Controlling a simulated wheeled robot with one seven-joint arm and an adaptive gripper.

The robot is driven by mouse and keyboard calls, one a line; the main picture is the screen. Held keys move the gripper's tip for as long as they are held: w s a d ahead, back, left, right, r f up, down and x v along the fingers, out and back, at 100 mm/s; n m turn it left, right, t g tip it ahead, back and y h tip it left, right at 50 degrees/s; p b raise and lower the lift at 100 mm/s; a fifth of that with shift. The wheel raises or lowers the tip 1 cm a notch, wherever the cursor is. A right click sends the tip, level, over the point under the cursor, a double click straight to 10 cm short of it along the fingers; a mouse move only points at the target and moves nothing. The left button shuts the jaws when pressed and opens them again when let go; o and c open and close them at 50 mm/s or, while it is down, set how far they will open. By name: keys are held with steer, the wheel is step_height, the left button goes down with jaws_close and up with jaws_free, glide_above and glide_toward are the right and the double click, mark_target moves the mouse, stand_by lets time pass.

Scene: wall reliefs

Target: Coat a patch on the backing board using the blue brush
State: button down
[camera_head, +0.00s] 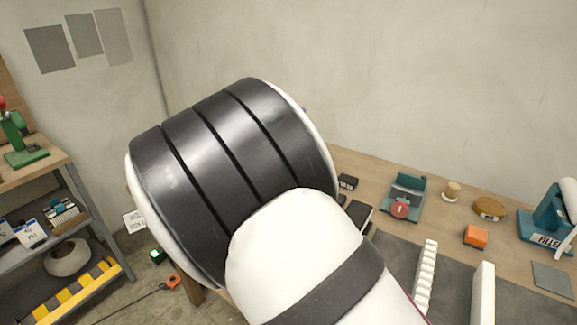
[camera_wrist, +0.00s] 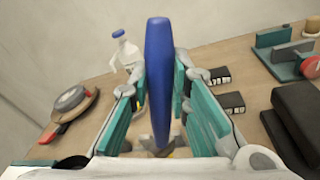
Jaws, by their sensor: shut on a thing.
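The blue brush (camera_wrist: 158,70) stands upright in the middle of the wrist view, between the teal pads of my gripper (camera_wrist: 160,88). My gripper is shut on it. Its lower end is partly hidden behind the gripper parts, and I cannot make out the bristles. In the head view my arm fills the middle and hides the gripper and brush. I cannot pick out the backing board for certain in either view.
The workbench (camera_head: 450,180) holds a teal device (camera_head: 404,190), an orange block (camera_head: 476,236) and a filler dispenser (camera_head: 545,225).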

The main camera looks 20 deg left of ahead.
steer(key=shift+r+p, duration=0.35)
steer(key=shift+r, duration=0.75)
